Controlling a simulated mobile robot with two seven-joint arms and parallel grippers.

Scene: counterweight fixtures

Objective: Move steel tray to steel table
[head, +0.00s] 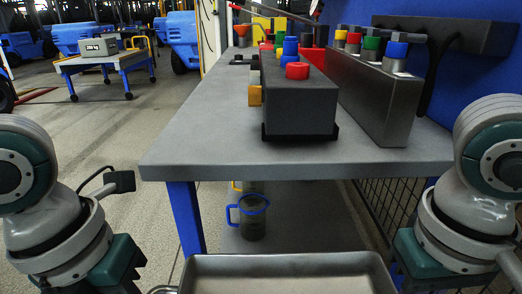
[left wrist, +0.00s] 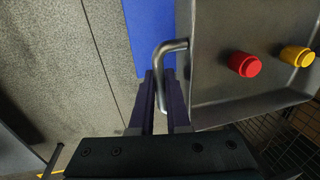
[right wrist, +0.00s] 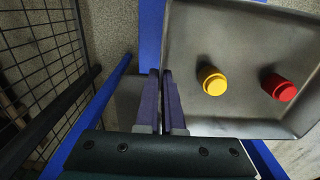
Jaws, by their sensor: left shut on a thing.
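The steel tray (head: 285,266) is at the bottom of the head view, in front of and below the near edge of the steel table (head: 225,130). A red round piece (left wrist: 244,65) and a yellow one (left wrist: 298,56) are in the tray, as the left wrist view shows. My left gripper (left wrist: 160,76) is shut on the tray's bent metal handle (left wrist: 172,46). My right gripper (right wrist: 160,74) is beside the tray's other side (right wrist: 185,45), its fingers close together. I cannot see a handle between them. Both grippers are outside the head view.
A dark block with coloured knobs (head: 297,105) and a longer grey block (head: 372,95) stand on the table's right half. The table's left front top is clear. A blue-handled jug (head: 252,217) stands on the lower shelf. A blue cart (head: 105,62) is far left.

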